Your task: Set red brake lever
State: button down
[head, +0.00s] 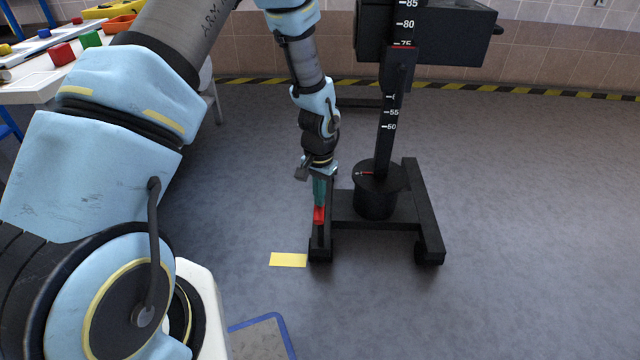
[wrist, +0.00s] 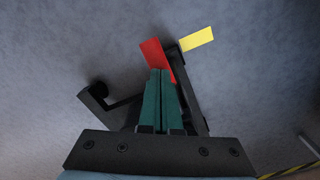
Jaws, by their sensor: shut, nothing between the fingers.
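The red brake lever (head: 319,214) is on the left leg of the black jack base, low near the floor. My gripper (head: 319,204) points down right above it, its green fingers shut with nothing between them. In the wrist view the lever (wrist: 156,57) shows as a red plate just beyond the fingertips (wrist: 160,71), which overlap its lower part. I cannot tell whether they touch it. The jack's black leg (wrist: 193,90) runs beside the fingers. The fingers hide part of the lever and leg.
A yellow floor mark (head: 288,260) lies left of the leg's front end. The jack's scaled column (head: 390,110) and round base (head: 375,198) stand to the right. A table (head: 38,87) with coloured blocks is at the upper left. Floor on the right is clear.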

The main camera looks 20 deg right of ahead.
jog(key=shift+f+b, duration=0.3)
jog(key=shift+f, duration=0.45)
notch_tip(320, 180, up, 11)
jog(key=p, duration=0.9)
jog(key=w+a+r+n, duration=0.2)
jog(key=w+a+r, duration=0.1)
jog(key=a+r, duration=0.4)
jog(key=s+a+r+n+t, duration=0.1)
jog(key=s+a+r+n, duration=0.25)
jog(key=a+r, duration=0.6)
jog(key=s+a+r+n+t, duration=0.1)
jog(key=s+a+r+n, duration=0.4)
jog(key=a, duration=0.8)
notch_tip(320, 180, up, 18)
jog(key=w+p, duration=0.1)
jog(key=p, duration=1.6)
jog(key=shift+w+a+r+m+p, duration=0.25)
jog(key=shift+w+a+m+p, duration=0.05)
jog(key=shift+a+m+p, duration=0.1)
